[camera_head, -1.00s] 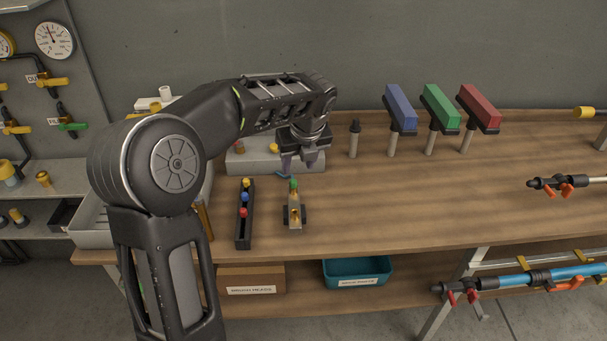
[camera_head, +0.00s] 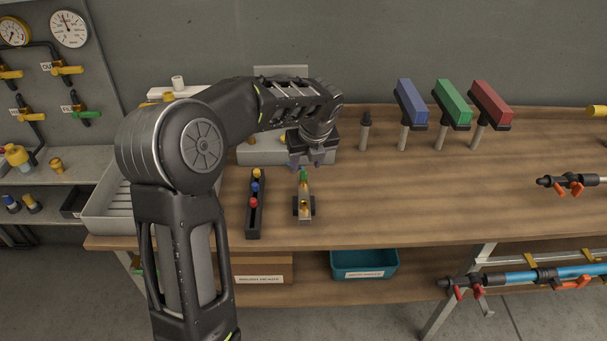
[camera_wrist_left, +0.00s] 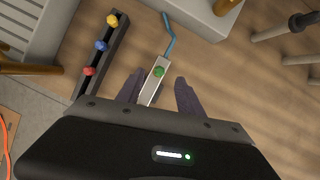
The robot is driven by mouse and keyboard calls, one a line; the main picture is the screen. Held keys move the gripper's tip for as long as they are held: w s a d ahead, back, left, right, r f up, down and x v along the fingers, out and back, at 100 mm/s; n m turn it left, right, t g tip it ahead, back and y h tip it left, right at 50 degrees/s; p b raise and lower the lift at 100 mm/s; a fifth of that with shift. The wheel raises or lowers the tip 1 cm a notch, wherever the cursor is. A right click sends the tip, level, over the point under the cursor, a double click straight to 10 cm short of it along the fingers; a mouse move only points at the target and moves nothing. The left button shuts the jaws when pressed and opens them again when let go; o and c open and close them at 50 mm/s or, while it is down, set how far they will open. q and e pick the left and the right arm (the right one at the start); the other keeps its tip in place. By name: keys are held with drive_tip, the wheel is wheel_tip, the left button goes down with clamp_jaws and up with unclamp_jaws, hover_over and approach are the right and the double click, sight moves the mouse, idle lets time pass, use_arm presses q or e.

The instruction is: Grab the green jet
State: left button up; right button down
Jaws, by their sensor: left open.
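The green jet (camera_head: 303,174) shows as a small green knob at the far end of a small metal fixture (camera_head: 304,205) on the bench. In the left wrist view the green jet (camera_wrist_left: 159,71) sits on a pale bar between the finger lines. My right gripper is not in view.
A dark rack (camera_head: 254,219) with yellow, blue and red jets stands left of the fixture. A grey block (camera_head: 260,153) lies behind the gripper. Blue (camera_head: 411,103), green (camera_head: 453,104) and red (camera_head: 491,105) blocks stand on posts at the right. The bench middle is clear.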

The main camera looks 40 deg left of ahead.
sight(303, 172)
use_arm(q)
drive_tip(key=x, duration=0.4)
drive_tip(key=shift+a+f+p, duration=0.1)
drive_tip(key=shift+a+p, duration=0.05)
drive_tip(key=shift+p, duration=0.25)
clamp_jaws()
idle(0.4)
